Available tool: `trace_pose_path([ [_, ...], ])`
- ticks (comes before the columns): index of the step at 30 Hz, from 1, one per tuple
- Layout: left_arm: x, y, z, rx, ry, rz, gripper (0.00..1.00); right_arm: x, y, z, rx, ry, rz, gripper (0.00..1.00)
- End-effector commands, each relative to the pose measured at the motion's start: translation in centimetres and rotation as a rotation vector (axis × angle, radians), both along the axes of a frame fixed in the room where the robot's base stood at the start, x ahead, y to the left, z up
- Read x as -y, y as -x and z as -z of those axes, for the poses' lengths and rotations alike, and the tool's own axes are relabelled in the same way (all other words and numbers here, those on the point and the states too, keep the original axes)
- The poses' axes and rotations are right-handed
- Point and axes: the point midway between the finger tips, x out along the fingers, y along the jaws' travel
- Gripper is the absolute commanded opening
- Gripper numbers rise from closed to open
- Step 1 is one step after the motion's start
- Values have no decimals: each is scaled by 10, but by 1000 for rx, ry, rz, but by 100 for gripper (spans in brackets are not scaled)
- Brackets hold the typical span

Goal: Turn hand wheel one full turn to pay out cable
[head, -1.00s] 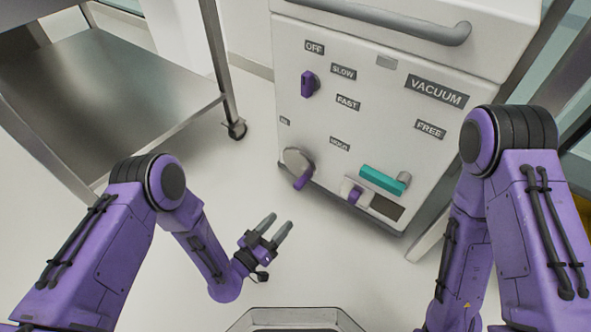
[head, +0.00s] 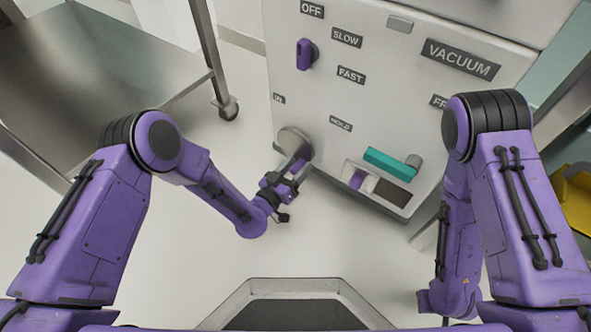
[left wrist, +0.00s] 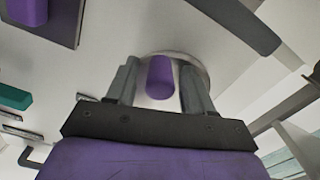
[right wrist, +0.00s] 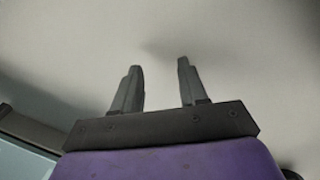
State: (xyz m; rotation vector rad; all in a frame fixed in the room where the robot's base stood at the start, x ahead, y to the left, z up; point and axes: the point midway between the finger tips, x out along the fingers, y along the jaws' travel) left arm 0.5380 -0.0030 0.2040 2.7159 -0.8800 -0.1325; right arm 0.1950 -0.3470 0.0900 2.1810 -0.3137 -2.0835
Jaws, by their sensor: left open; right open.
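The hand wheel (head: 294,140) is a grey disc low on the left of the white cabinet front, with a purple handle. In the left wrist view the purple handle (left wrist: 160,78) stands between the two open fingers, with a gap on both sides, and the grey disc (left wrist: 196,66) shows behind it. My left gripper (head: 293,169) is open at the handle; in the head view its fingers partly hide the handle. My right gripper (right wrist: 160,88) is open and empty, facing a plain pale surface in the right wrist view. It is not clearly visible in the head view.
The cabinet (head: 370,110) also carries a purple knob (head: 305,54), a teal bar (head: 389,163) and a small recessed panel (head: 377,187). A steel cart (head: 100,70) stands at the left. A yellow object (head: 574,195) is at the right edge. The floor below the cabinet is clear.

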Motion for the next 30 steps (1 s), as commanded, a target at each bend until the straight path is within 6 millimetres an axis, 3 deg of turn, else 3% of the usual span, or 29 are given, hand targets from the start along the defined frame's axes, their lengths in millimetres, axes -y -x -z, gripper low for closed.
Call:
trace_pose_path([
  [5, 1, 0, -1, 0, 0, 1, 52, 0, 0, -1, 1, 0, 0, 43],
  [10, 1, 0, -1, 0, 0, 1, 0, 0, 0, -1, 0, 0, 0, 43],
  [22, 1, 0, -3, -17, 25, 0, 0, -2, 3, -4, -14, -6, 4, 43],
  [30, 4, 3, -10, -105, 148, -2, 0, -12, 16, -17, -86, -39, 16, 43],
])
